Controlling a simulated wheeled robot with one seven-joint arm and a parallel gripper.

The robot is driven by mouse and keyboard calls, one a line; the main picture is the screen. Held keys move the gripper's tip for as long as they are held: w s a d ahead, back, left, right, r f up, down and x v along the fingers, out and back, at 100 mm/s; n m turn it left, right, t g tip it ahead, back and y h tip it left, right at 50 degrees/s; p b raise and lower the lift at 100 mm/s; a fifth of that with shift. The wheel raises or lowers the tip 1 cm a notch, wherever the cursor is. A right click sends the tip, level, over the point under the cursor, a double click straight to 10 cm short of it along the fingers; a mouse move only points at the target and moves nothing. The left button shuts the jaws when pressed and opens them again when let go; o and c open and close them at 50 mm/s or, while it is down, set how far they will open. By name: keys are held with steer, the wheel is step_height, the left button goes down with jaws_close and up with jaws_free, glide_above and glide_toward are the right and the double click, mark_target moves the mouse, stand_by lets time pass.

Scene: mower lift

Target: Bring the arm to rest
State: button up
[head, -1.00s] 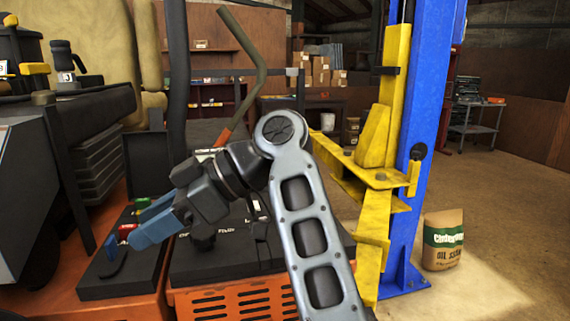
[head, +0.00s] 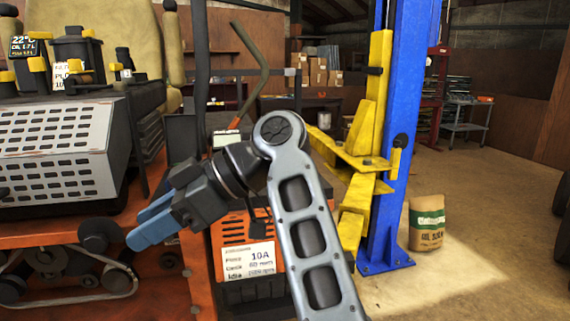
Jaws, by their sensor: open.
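My gripper (head: 139,226) is in the head view, left of centre, with two blue fingers pointing left and slightly down. It is open, and I see nothing between the fingers. My arm (head: 300,215) rises from the bottom centre, bends at an elbow near mid-picture and reaches down to the left. The gripper is in front of the orange mower (head: 195,263). I cannot tell how far it is from the mower's surface.
The mower's grey perforated panel (head: 60,155) and belt pulleys fill the left. A blue lift post (head: 405,130) with a yellow carriage (head: 366,130) stands right of my arm. An oil bag (head: 427,223) sits beside the post. The concrete floor (head: 480,230) on the right is mostly clear.

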steer(key=s+d+f+m+t, duration=0.1)
steer(key=d+f+m+t, duration=0.3)
steer(key=f, duration=0.7)
steer(key=d+f+m+t, duration=0.3)
steer(key=d+f+m, duration=0.25)
steer(key=f, duration=0.45)
steer(key=s+d+f+m+t+h, duration=0.4)
steer(key=s+d+f+m, duration=0.3)
steer(key=d+f, duration=0.5)
steer(key=s+d+m+t+h, duration=0.3)
steer(key=s+d+t+h, duration=0.15)
steer(key=s+d, duration=1)
steer(key=s+d+r+m+t+h, duration=0.1)
steer(key=s+d+r+t+h, duration=0.1)
steer(key=s+r, duration=1.2)
steer(key=s+d+h, duration=0.1)
steer(key=s, duration=0.1)
steer(key=shift+s+d, duration=0.15)
steer(key=shift+s, duration=0.15)
